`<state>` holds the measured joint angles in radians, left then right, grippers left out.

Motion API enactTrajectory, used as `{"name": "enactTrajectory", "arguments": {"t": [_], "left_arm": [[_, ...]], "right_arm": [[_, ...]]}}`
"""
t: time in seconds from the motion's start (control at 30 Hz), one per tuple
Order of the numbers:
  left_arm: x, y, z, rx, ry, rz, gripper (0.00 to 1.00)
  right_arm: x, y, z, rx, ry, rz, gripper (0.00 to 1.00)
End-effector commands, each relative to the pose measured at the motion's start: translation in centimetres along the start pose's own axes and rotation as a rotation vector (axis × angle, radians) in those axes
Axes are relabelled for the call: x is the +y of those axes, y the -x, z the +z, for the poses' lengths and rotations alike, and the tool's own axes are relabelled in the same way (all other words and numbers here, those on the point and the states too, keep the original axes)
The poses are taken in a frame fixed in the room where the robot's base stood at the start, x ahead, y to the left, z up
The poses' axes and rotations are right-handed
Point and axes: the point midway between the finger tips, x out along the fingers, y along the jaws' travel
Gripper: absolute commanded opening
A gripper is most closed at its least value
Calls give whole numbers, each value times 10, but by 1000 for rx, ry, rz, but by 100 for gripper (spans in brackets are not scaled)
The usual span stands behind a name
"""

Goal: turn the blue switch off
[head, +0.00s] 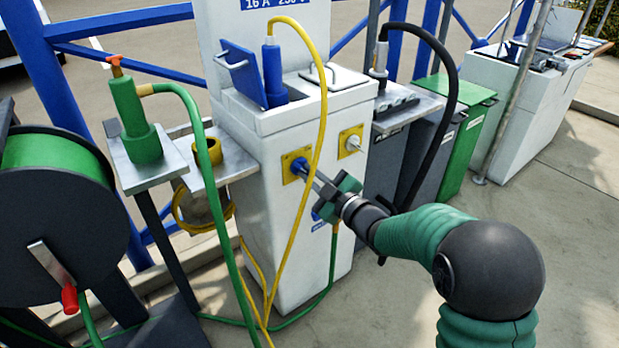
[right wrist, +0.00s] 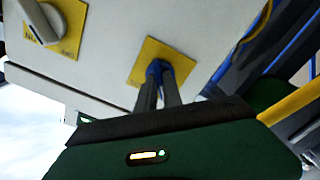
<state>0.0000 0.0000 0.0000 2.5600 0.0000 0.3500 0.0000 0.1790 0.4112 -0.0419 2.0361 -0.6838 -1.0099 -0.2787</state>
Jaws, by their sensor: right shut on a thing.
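The blue switch (head: 297,166) sits on a yellow plate on the front of the white pedestal (head: 283,222). My right gripper (head: 304,173) reaches it from the front right, its fingertips shut on the switch. In the right wrist view, the two dark fingers (right wrist: 160,82) close on the blue switch (right wrist: 156,66) in front of its yellow plate. The fingertips hide much of the switch, so its exact angle cannot be told. My left gripper is not in view.
A white switch (head: 353,143) on its own yellow plate is to the right. A yellow cable (head: 316,120) hangs down close to the gripper. A black cable (head: 452,95) arcs behind my right arm. A hose reel (head: 55,215) and green nozzle (head: 136,120) stand left.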

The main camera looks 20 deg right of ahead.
Motion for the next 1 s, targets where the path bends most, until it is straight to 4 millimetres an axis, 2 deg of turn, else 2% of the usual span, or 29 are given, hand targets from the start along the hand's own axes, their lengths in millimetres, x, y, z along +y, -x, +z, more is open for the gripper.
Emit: {"name": "enactTrajectory", "arguments": {"t": [0.3, 0.73, 0.77, 0.9, 1.0], "left_arm": [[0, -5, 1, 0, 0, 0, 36], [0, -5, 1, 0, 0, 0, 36], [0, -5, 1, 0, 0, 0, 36], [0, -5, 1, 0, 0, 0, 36], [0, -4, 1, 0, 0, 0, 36]], "right_arm": [[-4, 1, 4, -8, 83, -9, 0], [-5, 1, 4, -8, 92, -10, 0], [-5, 1, 4, -8, 92, -10, 13], [-4, 1, 3, -6, 91, -8, 31], [-3, 0, 2, -4, 91, -6, 32]]}}
